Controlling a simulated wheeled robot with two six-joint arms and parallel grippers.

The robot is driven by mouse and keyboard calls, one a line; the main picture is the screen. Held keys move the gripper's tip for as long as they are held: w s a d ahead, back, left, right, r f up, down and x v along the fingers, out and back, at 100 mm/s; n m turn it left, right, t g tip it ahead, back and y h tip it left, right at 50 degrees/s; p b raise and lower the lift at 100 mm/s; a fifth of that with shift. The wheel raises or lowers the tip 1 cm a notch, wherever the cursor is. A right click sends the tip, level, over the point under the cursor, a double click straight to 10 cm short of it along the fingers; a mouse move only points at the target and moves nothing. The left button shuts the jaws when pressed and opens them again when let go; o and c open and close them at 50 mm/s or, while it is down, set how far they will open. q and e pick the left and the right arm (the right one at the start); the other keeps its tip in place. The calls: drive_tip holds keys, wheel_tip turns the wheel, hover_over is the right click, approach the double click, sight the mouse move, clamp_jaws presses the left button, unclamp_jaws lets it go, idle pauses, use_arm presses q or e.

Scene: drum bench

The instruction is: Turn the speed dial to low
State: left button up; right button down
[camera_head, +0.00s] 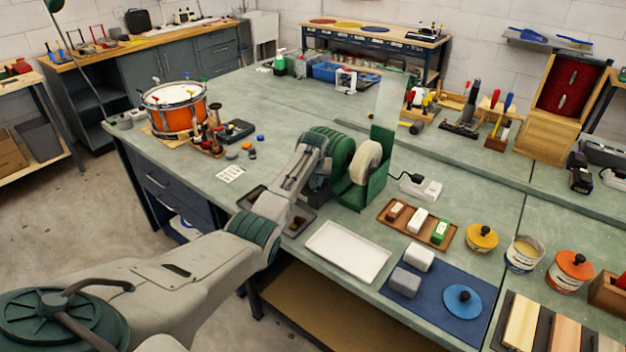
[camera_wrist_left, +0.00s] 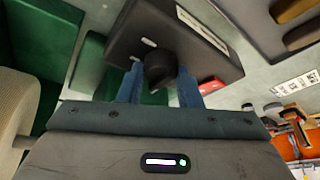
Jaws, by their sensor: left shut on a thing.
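The speed dial (camera_wrist_left: 159,68) is a round black knob on a dark control box (camera_wrist_left: 205,48) in the left wrist view. My left gripper (camera_wrist_left: 160,85) has its two blue fingers on either side of the knob and is shut on it. The dial's pointer and speed marks cannot be read. In the head view my left arm reaches to the green buffing machine with a pale wheel (camera_head: 367,161), and my wrist hides the dial and the fingers. A red switch (camera_wrist_left: 212,86) shows on the box beside the right finger. My right gripper is not in view.
A white tray (camera_head: 347,251) lies in front of the machine. A wooden tray (camera_head: 387,207) of coloured bars is to its right, near a white power strip (camera_head: 421,187). An orange drum (camera_head: 176,112) stands at the back left. The bench between drum and machine is partly clear.

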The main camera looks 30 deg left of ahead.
use_arm(q)
drive_tip(key=o, duration=1)
drive_tip(key=shift+c, duration=0.2)
drive_tip(key=shift+r, duration=0.1)
drive_tip(key=b+v, duration=0.2)
drive_tip(key=v, duration=0.8)
drive_tip(key=shift+r, duration=0.3)
drive_tip(key=shift+s+d+f, duration=0.1)
drive_tip(key=shift+s, duration=0.05)
